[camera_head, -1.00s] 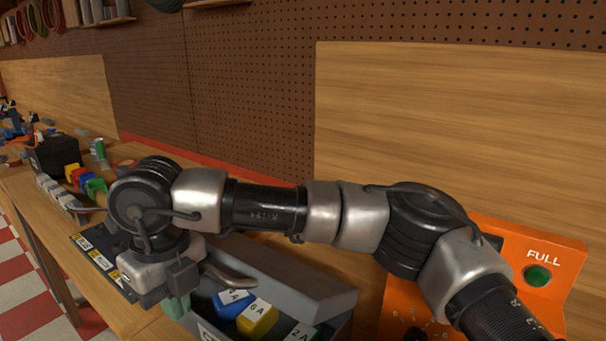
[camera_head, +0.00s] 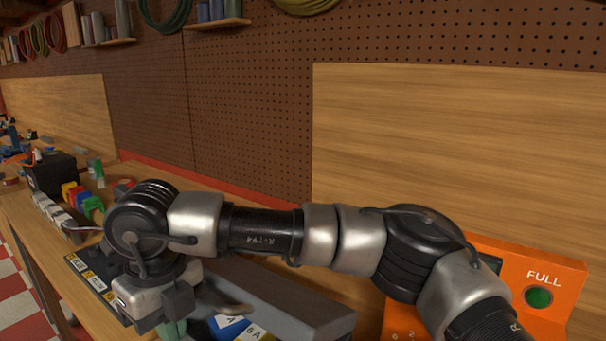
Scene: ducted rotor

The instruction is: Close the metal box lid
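The grey metal box (camera_head: 290,298) stands at the lower middle of the head view, cut off by the bottom edge. It is open, with a blue piece (camera_head: 229,324) and a yellow piece (camera_head: 253,331) with white labels showing inside. I cannot make out the lid's full outline. My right arm reaches in from the lower right, across and above the box. My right gripper (camera_head: 190,318) points down at the box's left end. Its fingers are partly hidden and cut off, so its opening and any contact are unclear. My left gripper is not in view.
An orange panel (camera_head: 560,292) with a green button marked FULL stands at the right. Labelled dark plates (camera_head: 90,275), coloured blocks (camera_head: 80,197) and a black box (camera_head: 50,175) lie along the bench to the left. A pegboard wall (camera_head: 250,110) rises behind.

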